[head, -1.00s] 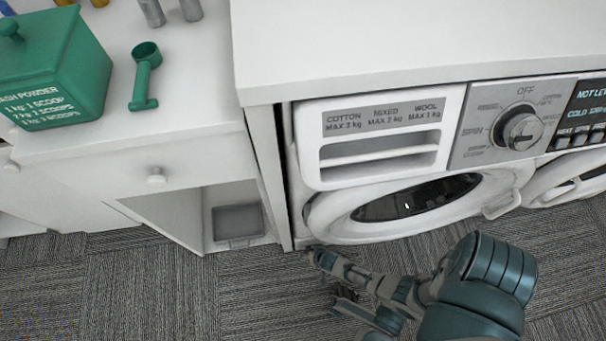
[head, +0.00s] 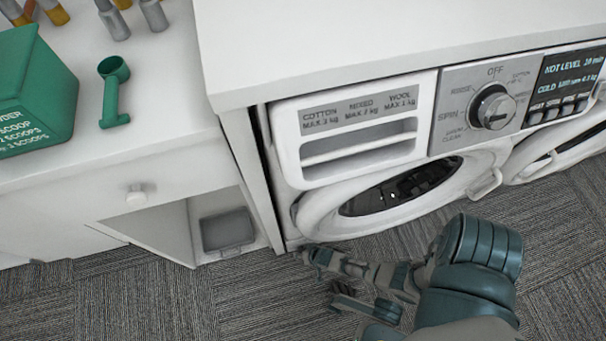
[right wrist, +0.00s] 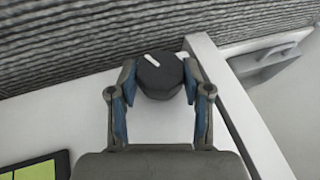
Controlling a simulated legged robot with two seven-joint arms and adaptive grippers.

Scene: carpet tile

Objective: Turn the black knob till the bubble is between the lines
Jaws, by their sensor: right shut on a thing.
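The black knob (right wrist: 158,75) with a white mark shows in the right wrist view, between the two fingers of my right gripper (right wrist: 160,88). The fingers are shut on it from both sides. In the head view my right gripper (head: 318,258) is low at the washing machine's bottom left corner, and the knob cannot be made out there. My left gripper is not in view.
The washing machine (head: 290,150) has a display (head: 570,85) reading "NOT LEVEL". A white cabinet (head: 60,215) stands close to its left, with a green powder box (head: 35,95) and green scoop (head: 113,90) on top. Carpet (head: 140,305) lies in front.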

